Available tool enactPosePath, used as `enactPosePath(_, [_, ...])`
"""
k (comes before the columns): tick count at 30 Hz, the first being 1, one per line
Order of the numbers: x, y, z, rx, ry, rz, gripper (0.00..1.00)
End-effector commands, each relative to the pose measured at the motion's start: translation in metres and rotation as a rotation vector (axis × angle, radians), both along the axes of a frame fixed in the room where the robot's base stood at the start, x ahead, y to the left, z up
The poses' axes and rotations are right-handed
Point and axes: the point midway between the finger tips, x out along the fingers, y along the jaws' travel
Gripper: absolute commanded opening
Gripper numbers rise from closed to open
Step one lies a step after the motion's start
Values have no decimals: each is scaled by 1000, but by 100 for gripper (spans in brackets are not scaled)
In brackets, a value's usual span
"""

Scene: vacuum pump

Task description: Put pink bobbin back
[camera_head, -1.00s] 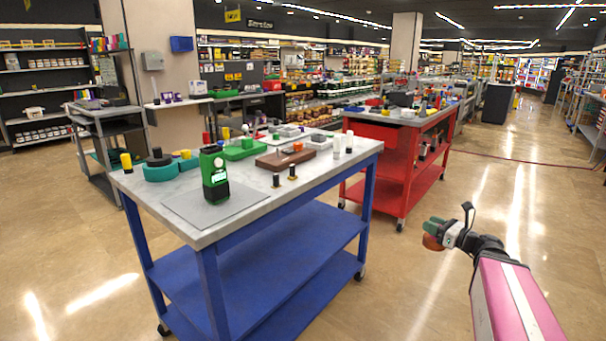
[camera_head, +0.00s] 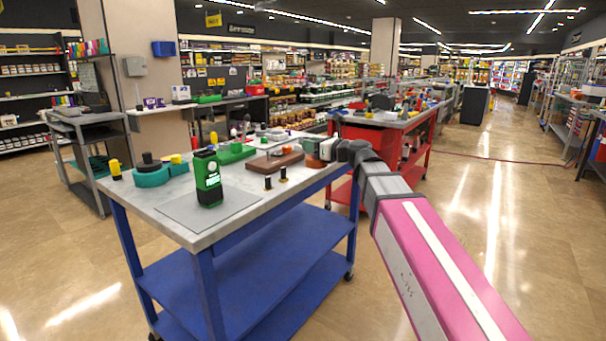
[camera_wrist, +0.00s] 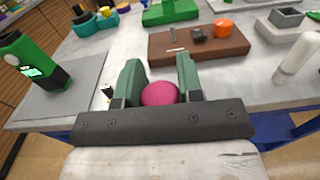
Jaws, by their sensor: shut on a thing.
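The pink bobbin (camera_wrist: 160,94) shows as a round pink end between the two green fingers of my gripper (camera_wrist: 160,80) in the wrist view. My gripper is shut on it, with a finger on each side. In the head view my gripper (camera_head: 318,148) is at the right end of the blue table, and the bobbin is hidden there. In the wrist view a brown block (camera_wrist: 198,42) lies beyond the fingers, with an orange piece (camera_wrist: 223,28) and dark metal parts on it. The block also shows in the head view (camera_head: 272,163). Where the bobbin belongs is not clear.
A green device (camera_head: 208,178) stands on a grey mat (camera_head: 180,212) at the table's front. Two small black posts stand near the front edge. A white cylinder (camera_wrist: 296,62) and a grey box (camera_wrist: 279,26) are right of the block. A red cart (camera_head: 385,135) stands behind.

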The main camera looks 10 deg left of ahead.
Motion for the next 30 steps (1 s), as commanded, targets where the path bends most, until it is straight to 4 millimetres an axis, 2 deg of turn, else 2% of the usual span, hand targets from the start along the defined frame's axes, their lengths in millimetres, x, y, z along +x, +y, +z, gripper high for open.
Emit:
enactPosePath(1, [-4, 17, 15, 2, -4, 10, 8])
enactPosePath(4, [-13, 38, 33, 1, -4, 17, 8])
enactPosePath(7, [-18, 51, 45, 0, -1, 22, 8])
enactPosePath(11, [-16, 59, 49, -1, 1, 23, 8])
enactPosePath(14, [-1, 61, 41, -1, 3, 23, 8])
enactPosePath(24, [66, 67, 1, -1, 3, 23, 8])
enactPosePath(30, [91, 68, -16, -1, 1, 23, 8])
